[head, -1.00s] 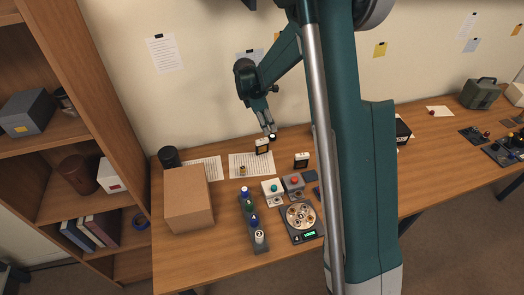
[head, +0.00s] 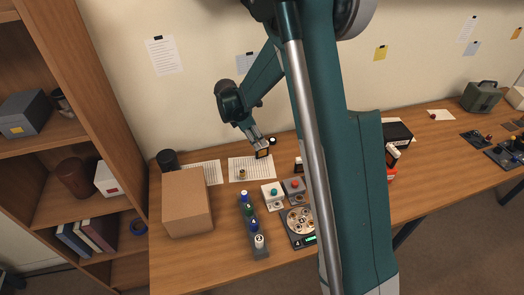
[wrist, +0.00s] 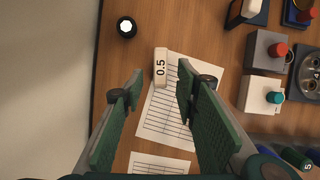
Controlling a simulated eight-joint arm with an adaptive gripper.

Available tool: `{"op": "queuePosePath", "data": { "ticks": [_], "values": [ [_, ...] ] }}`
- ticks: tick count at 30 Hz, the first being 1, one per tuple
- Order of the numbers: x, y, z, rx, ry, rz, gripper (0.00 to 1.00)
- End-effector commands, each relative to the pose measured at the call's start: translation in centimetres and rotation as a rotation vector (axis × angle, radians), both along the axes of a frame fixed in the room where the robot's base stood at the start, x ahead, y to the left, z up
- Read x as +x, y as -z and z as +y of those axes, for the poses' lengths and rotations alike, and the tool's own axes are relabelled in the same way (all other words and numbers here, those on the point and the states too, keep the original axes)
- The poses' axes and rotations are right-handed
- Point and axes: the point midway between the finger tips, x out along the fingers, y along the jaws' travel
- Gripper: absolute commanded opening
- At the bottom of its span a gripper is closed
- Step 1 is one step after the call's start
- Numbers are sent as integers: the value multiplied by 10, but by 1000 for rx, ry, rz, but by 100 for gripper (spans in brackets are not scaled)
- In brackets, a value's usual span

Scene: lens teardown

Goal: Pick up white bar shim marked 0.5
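The white bar shim marked 0.5 (wrist: 161,60) stands on the table at the edge of a lined sheet, its label facing my wrist camera. My gripper (wrist: 160,72) is open, with one green finger to each side of the bar in the wrist view. I cannot tell whether the fingertips are down at the bar's level or still above it; no contact shows.
A black knob with a white top (wrist: 126,27) stands close by. A red-button block (wrist: 265,50) and teal-button block (wrist: 261,94) stand to the right. The lined sheet (wrist: 170,123) lies flat. A cardboard box (head: 187,203) and bottle rack (head: 252,225) are nearer the front.

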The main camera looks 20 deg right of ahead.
Motion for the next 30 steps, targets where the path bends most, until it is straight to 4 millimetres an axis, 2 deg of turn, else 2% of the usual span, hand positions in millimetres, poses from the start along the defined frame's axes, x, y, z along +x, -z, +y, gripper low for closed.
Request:
{"op": "queuePosePath", "data": {
  "ticks": [6,19,30],
  "values": [
    [0,14,-5,0,0,0,30],
    [1,18,-7,0,0,0,30],
    [2,53,-22,0,1,0,30]
  ]
}}
